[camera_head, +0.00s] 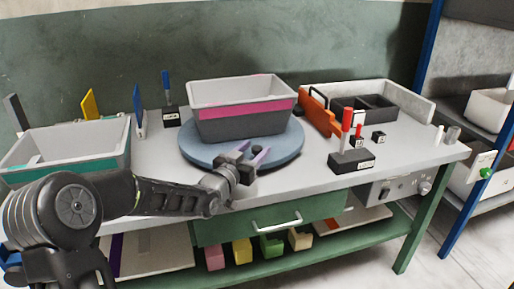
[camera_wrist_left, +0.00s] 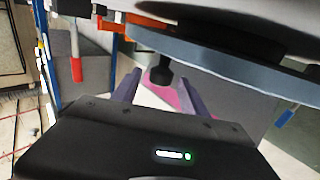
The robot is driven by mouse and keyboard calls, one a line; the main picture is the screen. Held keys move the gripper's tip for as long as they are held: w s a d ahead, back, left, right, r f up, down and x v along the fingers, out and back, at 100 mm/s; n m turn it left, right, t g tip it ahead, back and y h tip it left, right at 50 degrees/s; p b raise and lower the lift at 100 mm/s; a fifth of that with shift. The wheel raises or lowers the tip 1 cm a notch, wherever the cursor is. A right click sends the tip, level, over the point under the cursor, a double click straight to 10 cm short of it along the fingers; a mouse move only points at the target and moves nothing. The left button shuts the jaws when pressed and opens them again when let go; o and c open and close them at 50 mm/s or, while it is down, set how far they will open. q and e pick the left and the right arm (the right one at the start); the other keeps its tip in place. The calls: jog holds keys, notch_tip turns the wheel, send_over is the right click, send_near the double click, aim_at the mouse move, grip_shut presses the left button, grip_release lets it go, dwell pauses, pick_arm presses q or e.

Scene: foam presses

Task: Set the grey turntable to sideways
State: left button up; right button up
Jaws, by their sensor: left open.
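The round blue-grey turntable (camera_head: 203,154) sits mid-table and carries a grey bin (camera_head: 235,127) with a pink stripe. The bin's long striped side faces me, slightly angled. My left gripper (camera_head: 254,157) is at the turntable's front edge with its purple fingers apart. In the left wrist view the disc (camera_wrist_left: 230,67) crosses the upper right. A black knob (camera_wrist_left: 161,72) at its rim shows between the two open fingers, with visible space on each side; I cannot tell whether either touches it. My right gripper is not in view.
A grey bin with a teal stripe (camera_head: 100,149) stands at the left. A black block with a red-tipped lever (camera_head: 351,160) stands right of the turntable, near an orange piece (camera_head: 319,115) and a light tray (camera_head: 420,106).

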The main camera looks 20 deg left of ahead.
pick_arm(q)
jog(key=shift+w+d, duration=0.1)
jog(key=shift+w, duration=0.75)
jog(key=shift+c, duration=0.4)
grip_shut()
dwell(0.4)
